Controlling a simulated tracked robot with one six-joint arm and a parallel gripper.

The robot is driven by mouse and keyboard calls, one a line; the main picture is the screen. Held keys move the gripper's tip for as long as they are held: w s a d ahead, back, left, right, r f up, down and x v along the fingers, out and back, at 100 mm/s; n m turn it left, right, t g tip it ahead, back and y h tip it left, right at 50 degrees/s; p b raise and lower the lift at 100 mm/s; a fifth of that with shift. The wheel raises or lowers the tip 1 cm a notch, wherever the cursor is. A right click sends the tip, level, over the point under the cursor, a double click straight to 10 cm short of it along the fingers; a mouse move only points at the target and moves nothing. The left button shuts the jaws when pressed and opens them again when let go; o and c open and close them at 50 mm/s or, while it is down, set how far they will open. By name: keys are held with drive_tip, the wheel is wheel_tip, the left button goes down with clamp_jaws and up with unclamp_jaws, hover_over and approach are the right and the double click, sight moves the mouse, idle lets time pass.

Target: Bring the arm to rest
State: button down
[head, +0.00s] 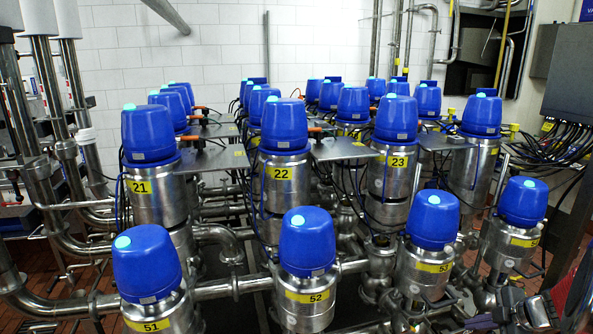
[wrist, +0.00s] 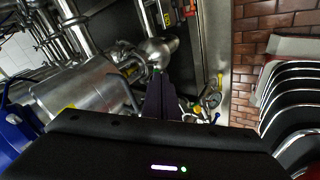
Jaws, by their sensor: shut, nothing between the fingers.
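My gripper (wrist: 163,82) shows in the wrist view as dark fingers brought together, with nothing between them. The dark wrist housing fills the bottom of that view. In the head view, part of my arm appears at the lower right corner, low beside the front row of valves. The nearest valve there has a blue cap (head: 523,201) and a steel body with a yellow band. In the wrist view, steel pipes and a steel cylinder lie to the left of the fingers. I cannot tell the exact gap between the fingers and the pipework.
Numbered valves with blue caps, such as valve 52 (head: 308,242) and valve 51 (head: 147,263), crowd the head view. A grey cabinet (head: 570,75) with black cables stands at the right. A brick-patterned surface (wrist: 250,60) and dark curved ribs (wrist: 290,105) lie right in the wrist view.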

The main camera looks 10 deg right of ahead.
drive_tip(key=d+r+m+h, duration=0.4)
drive_tip(key=d+m+h, duration=0.2)
drive_tip(key=d, duration=0.2)
drive_tip(key=s+a+r+m+g+h, duration=0.2)
drive_tip(key=s+a+r+m+h, duration=0.25)
drive_tip(key=r+m, duration=0.2)
drive_tip(key=s+a+r+m+y, duration=0.1)
drive_tip(key=s+a, duration=0.3)
drive_tip(key=a, duration=0.9)
drive_tip(key=s+a+r+y, duration=0.2)
drive_tip(key=s+a+y, duration=0.2)
drive_tip(key=a, duration=1)
drive_tip(key=s+a+r+m+y, duration=0.1)
drive_tip(key=s+a, duration=0.4)
drive_tip(key=a, duration=0.9)
drive_tip(key=shift+s+r+m+y, duration=0.15)
drive_tip(key=shift+r+m+y, duration=0.2)
drive_tip(key=shift+r+y, duration=0.7)
